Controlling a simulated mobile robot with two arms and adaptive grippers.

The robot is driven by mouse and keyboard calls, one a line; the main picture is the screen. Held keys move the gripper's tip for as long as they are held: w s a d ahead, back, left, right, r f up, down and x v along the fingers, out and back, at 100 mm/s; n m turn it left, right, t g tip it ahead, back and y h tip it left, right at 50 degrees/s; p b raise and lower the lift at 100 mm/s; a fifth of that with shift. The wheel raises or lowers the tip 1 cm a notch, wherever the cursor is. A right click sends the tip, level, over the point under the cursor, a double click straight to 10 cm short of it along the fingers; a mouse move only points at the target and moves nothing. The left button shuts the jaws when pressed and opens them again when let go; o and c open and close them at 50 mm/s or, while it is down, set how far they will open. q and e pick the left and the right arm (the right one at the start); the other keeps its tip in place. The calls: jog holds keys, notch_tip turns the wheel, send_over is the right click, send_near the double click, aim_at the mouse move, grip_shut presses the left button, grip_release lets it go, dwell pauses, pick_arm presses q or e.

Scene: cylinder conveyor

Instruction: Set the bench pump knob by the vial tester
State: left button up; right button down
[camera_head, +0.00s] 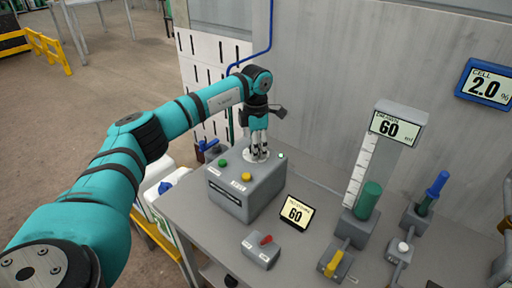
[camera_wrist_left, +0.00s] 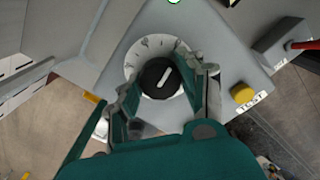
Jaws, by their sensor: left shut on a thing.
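The grey pump box (camera_head: 262,197) stands on the bench, with a white dial plate (camera_wrist_left: 143,50) on its top. The black knob (camera_wrist_left: 157,84) sits in the middle of the dial, and its white pointer line is tilted in the left wrist view. My left gripper (camera_head: 257,150) points down over the box, and its fingers are shut on the knob's two sides. A small display (camera_head: 296,213) beside the box reads 60. A tall unit's display (camera_head: 396,128) reads 60 ml. My right gripper is not in view.
The box carries a green button (camera_head: 222,163) and a yellow button (camera_head: 246,177). A green cylinder (camera_head: 368,200) stands by a white scale. A wall display (camera_head: 486,86) reads 2.0 %. The grey wall is close behind.

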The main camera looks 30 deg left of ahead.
pick_arm(q)
jog(key=shift+r, duration=0.1)
dwell(0.4)
jog(key=o, duration=1.1)
jog(key=shift+o, duration=0.2)
notch_tip(320, 180, up, 12)
